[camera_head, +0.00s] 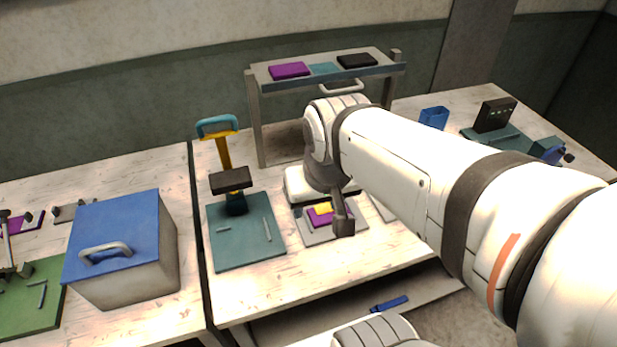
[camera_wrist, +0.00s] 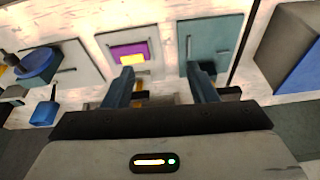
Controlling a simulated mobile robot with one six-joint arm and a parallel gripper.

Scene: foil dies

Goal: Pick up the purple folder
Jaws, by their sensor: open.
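A flat purple piece (camera_head: 316,217) with a yellow block (camera_head: 323,208) on it lies on a grey mat on the middle table; my gripper partly blocks it. In the wrist view the purple piece (camera_wrist: 125,52) lies beyond my left-hand finger, with the yellow block (camera_wrist: 133,60) at its edge. Another flat purple piece (camera_head: 290,70) lies on the raised shelf. I cannot tell which is the folder. My gripper (camera_head: 343,222) is above the mat; in the wrist view (camera_wrist: 162,88) its two fingers are apart with nothing held between them.
A teal mat (camera_head: 226,248) with a yellow-handled tool stands left of the grey mat (camera_head: 318,237). A blue-lidded box (camera_head: 118,232) is further left. The shelf (camera_head: 262,83) rises behind my arm. A blue item (camera_head: 389,304) lies on the lower ledge.

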